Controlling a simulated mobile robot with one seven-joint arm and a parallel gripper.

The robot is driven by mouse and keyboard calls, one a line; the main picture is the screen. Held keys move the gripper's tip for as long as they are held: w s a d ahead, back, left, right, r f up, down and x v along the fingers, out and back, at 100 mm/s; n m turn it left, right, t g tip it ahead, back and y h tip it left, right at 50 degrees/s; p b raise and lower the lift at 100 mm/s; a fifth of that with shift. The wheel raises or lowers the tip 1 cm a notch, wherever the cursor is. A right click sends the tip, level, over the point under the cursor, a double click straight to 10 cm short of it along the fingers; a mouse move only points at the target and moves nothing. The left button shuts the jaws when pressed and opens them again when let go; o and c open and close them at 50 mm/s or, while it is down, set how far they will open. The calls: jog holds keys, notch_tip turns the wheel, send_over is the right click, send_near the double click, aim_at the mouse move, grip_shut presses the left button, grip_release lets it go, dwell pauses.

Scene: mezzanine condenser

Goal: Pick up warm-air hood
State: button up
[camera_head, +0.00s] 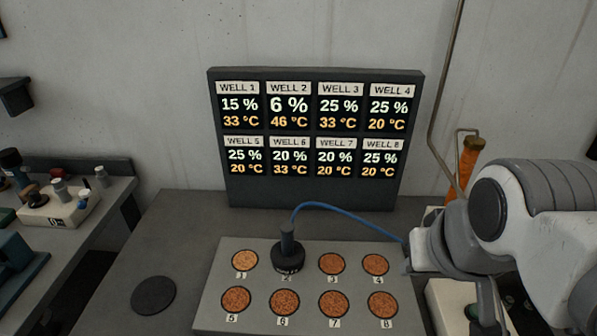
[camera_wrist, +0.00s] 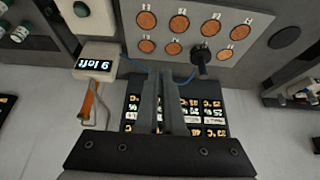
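The warm-air hood (camera_head: 287,254) is a black round cap with a short upright neck. It stands upright over well 2 of the grey well plate (camera_head: 213,283), with a blue hose (camera_head: 345,209) running from its neck to the right. In the wrist view the hood (camera_wrist: 200,56) is at the upper right, beyond my fingertips and apart from them. My gripper (camera_wrist: 159,70) has its two dark fingers close together and nothing held between them. In the head view my arm is at the right, and my fingers cannot be made out clearly.
A display board (camera_head: 318,184) stands behind the plate, listing wells 1 to 8; well 2 reads 6 % and 46 °C. A black disc (camera_head: 153,295) lies left of the plate. An orange-handled tool (camera_head: 468,160) stands at the right. A side bench (camera_head: 100,200) is at left.

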jog(key=shift+o, duration=1.1)
jog(key=shift+w+r, duration=0.1)
jog(key=shift+w, duration=0.05)
jog(key=o, duration=0.9)
jog(key=w+a+r+m+g+b, duration=0.1)
jog(key=w+a+r+m, duration=0.1)
jog(key=w, duration=0.4)
jog(key=shift+w+a+m+y, duration=0.25)
jog(key=shift+w+m+y, duration=0.05)
jog(key=shift+m, duration=0.5)
jog(key=m+g+b, duration=0.3)
jog(key=m+g, duration=0.2)
jog(key=m, duration=0.8)
send_over(287, 227)
notch_tip(287, 227, down, 12)
notch_tip(287, 227, down, 13)
jog(key=shift+r, duration=0.2)
jog(key=shift+w+f, duration=0.1)
jog(key=shift+f, duration=2.1)
